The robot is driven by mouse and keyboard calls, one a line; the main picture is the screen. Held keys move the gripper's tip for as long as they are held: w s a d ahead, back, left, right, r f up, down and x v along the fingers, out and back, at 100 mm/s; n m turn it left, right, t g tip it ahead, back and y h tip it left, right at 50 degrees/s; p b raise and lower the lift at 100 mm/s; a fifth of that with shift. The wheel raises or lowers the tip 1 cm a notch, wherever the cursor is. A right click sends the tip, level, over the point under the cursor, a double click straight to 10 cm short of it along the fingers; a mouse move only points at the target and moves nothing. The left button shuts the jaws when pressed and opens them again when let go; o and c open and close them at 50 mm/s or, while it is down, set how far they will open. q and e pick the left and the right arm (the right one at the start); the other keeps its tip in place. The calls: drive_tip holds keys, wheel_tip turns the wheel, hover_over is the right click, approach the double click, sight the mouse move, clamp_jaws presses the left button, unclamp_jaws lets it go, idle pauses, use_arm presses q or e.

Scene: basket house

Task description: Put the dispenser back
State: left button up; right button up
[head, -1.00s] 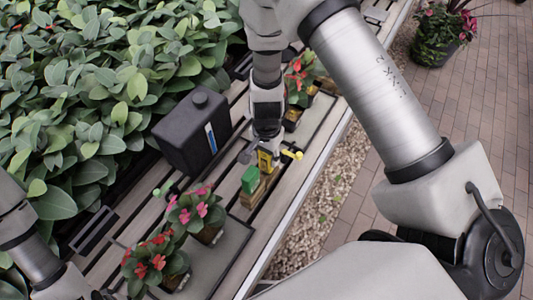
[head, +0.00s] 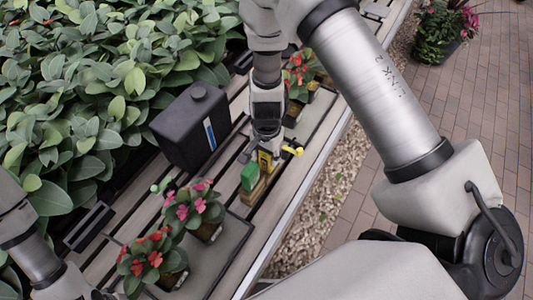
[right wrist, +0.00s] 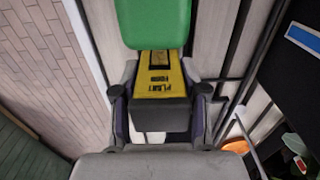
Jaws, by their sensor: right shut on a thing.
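The dispenser, a small yellow box with a dark end and lettering that seems to read "PLANT FOOD" (right wrist: 158,86), sits between the fingers of my right gripper (right wrist: 160,105). In the head view the dispenser (head: 265,160) shows as a yellow patch under my right gripper (head: 266,146), which is shut on it. A green box (head: 249,177) stands right beside the dispenser, at a wooden block (head: 253,193) on the slatted bench. The green box (right wrist: 153,22) also shows just beyond it in the wrist view. I cannot tell whether the dispenser touches the block.
A black canister (head: 190,128) stands left of my right gripper. Potted flowers (head: 190,207) stand on a grey tray (head: 228,243) in front, with more pots (head: 300,85) behind. Dense leaves line the left. A yellow-knobbed item (head: 293,151) lies close to the right of the gripper.

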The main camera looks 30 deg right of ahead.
drive_tip(key=o, duration=1.1)
drive_tip(key=shift+c, duration=0.2)
wheel_tip(320, 180, up, 12)
drive_tip(key=shift+r, duration=0.1)
